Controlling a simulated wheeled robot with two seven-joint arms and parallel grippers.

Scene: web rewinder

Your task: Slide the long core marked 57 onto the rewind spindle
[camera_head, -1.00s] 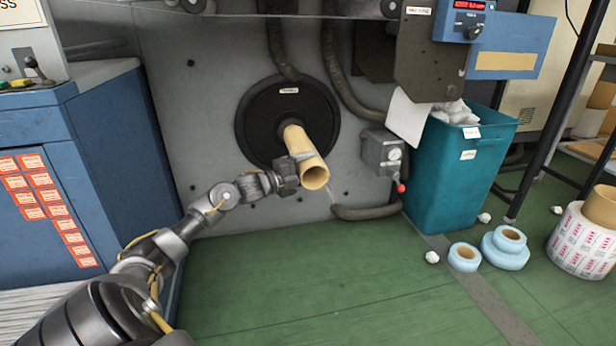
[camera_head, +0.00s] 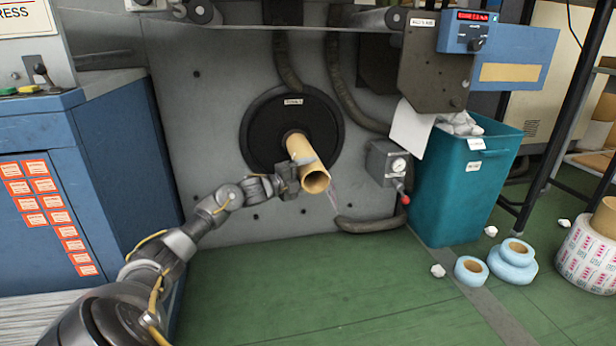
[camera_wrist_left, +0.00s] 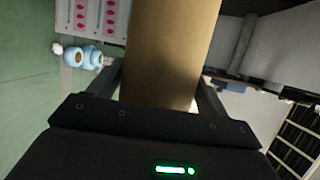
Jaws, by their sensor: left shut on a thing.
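The long tan core (camera_head: 315,180) is a hollow cardboard tube, held with its open near end toward me and tilted slightly down in the picture. Its far end is at the middle of the black round disc (camera_head: 262,140) on the grey machine wall. The spindle is hidden by the core, so how far the core sits around it cannot be told. My left gripper (camera_head: 303,164) is shut on the core near its open end; the wrist view shows a finger on each side of the core (camera_wrist_left: 170,45). No marking 57 is legible. My right gripper is not in view.
A valve box with a gauge and red-tipped lever (camera_head: 388,163) is right of the core, with a hose below it. A teal bin (camera_head: 462,190) stands further right. A blue cabinet (camera_head: 110,150) is at left. Tape rolls (camera_head: 512,260) lie on the green floor, otherwise mostly clear.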

